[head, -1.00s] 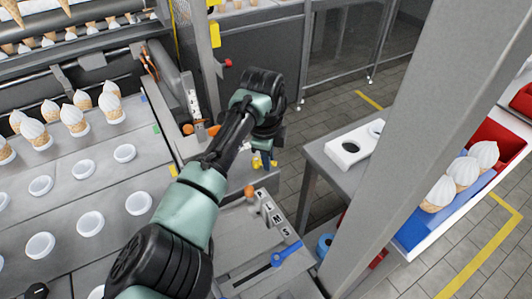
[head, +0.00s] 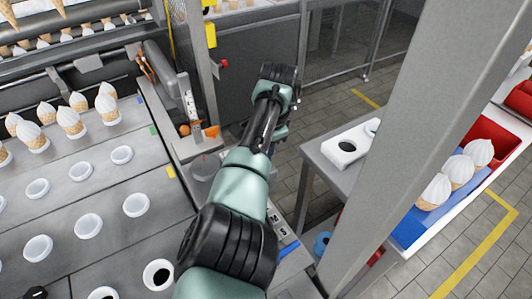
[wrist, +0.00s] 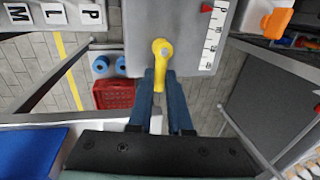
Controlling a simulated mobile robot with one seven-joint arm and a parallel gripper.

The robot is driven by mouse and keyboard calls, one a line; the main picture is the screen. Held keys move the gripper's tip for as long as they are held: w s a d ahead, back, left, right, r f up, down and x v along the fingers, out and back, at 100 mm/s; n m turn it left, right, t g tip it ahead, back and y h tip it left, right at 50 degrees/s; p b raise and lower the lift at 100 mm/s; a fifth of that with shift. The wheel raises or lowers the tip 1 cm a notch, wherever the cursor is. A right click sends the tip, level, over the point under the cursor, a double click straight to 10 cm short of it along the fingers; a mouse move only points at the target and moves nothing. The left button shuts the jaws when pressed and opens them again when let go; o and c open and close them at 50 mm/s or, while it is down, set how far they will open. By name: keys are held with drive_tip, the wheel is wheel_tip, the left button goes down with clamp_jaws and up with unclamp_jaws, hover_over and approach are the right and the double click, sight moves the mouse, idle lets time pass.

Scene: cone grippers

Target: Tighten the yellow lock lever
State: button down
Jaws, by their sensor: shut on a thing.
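The yellow lock lever (wrist: 161,54) shows in the wrist view, with its round pivot end on a grey plate (wrist: 190,40) and its handle pointing down toward me. My gripper (wrist: 159,84) is shut on the handle, one blue finger on each side. The handle's tip lies between the fingers. In the head view my own arm hides the lever and the fingers.
A white scale with a red pointer (wrist: 207,8) and an orange knob (wrist: 277,22) are right of the lever. Letter labels (wrist: 55,13) are at upper left. A metal post (head: 400,130) and a holed white holder (head: 345,149) stand right of my arm.

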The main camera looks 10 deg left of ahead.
drive_tip(key=shift+a+n, duration=0.1)
drive_tip(key=shift+n, duration=0.3)
drive_tip(key=c, duration=0.8)
unclamp_jaws()
drive_tip(key=shift+c, duration=0.2)
drive_tip(key=shift+r, duration=0.1)
wheel_tip(320, 180, up, 13)
drive_tip(key=s+d, duration=0.1)
drive_tip(key=d, duration=0.1)
drive_tip(key=shift+s+f, duration=0.2)
drive_tip(key=shift+s, duration=0.1)
